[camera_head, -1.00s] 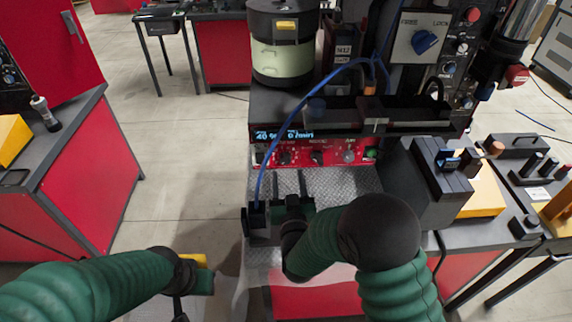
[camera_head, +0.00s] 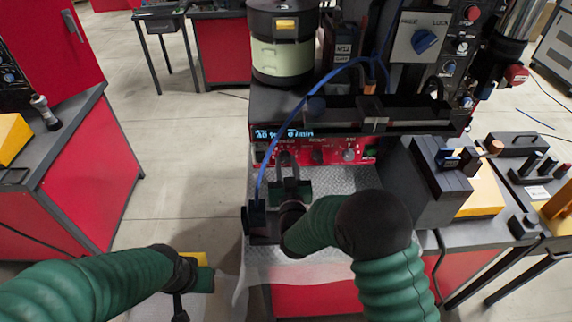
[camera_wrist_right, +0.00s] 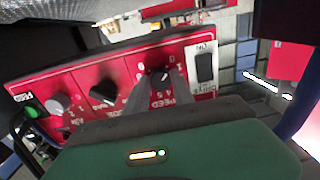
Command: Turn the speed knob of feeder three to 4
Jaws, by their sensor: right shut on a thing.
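The red control panel (camera_head: 333,152) sits under a display strip (camera_head: 283,133) with blurred cyan text. In the right wrist view the panel (camera_wrist_right: 75,78) appears upside down, with a small dark speed knob (camera_wrist_right: 161,74) beside the printed word SPEED and dial numbers. My right gripper (camera_wrist_right: 158,82) is shut on this knob, its two fingers on either side. In the head view the right gripper (camera_head: 287,157) reaches the panel's left part, where the fingers hide the knob. The knob's exact setting cannot be read. My left gripper (camera_head: 186,292) hangs low at left, away from the panel; its fingers are unclear.
A larger black knob (camera_wrist_right: 103,91), a grey knob (camera_wrist_right: 58,103), a green button (camera_wrist_right: 31,111) and a black switch (camera_wrist_right: 204,67) share the panel. A blue cable (camera_head: 292,113) loops near the gripper. A dark block (camera_head: 433,185) stands right of the metal plate (camera_head: 340,182).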

